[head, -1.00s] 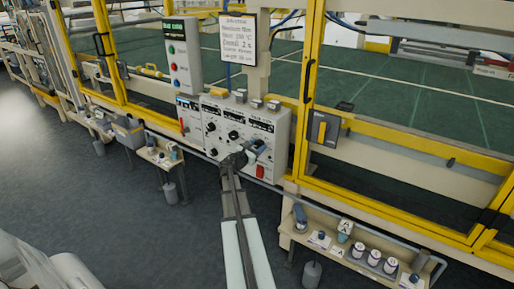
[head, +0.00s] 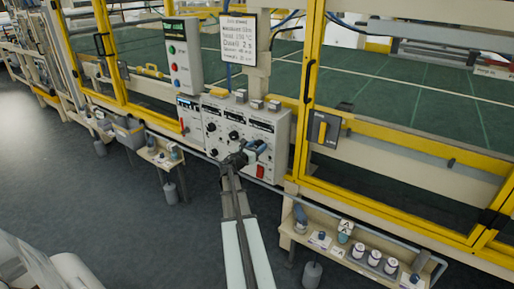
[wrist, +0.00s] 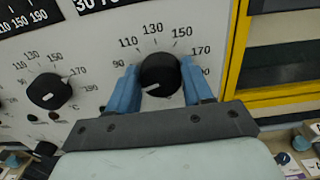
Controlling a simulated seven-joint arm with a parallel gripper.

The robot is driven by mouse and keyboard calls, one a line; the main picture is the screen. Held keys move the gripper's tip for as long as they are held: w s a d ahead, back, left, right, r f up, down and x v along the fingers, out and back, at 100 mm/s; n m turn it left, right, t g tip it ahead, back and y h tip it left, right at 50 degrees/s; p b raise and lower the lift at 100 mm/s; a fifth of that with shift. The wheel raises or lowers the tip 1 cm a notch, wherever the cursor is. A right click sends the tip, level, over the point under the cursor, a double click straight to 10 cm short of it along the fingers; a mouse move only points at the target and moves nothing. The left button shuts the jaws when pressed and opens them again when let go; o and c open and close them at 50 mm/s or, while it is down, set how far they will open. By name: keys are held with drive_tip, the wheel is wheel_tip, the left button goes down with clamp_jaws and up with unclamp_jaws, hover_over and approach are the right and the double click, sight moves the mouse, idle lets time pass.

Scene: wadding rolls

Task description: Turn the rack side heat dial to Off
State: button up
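The control panel (head: 276,153) is a pale box with black dials and dark displays. In the wrist view, a round black dial (wrist: 160,72) has a temperature scale around it. Its white mark points down-left, below the 90. My gripper (wrist: 160,82) has its two blue fingers against the left and right sides of this dial, shut on it. In the head view, my gripper (head: 254,147) is at the lower right of the panel and hides the dial. Another black dial (wrist: 48,91) with a similar scale sits to the left. I cannot read which dial is the rack side one.
A red switch (head: 260,171) is just below my gripper. A box with coloured buttons (head: 184,56) and a sign (head: 239,40) stand above the panel. A yellow-framed fence runs behind. A shelf with jars (head: 375,259) is at the lower right.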

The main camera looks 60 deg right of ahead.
drive_tip(key=o, duration=0.4)
drive_tip(key=a, duration=1.3)
drive_tip(key=shift+a, duration=0.4)
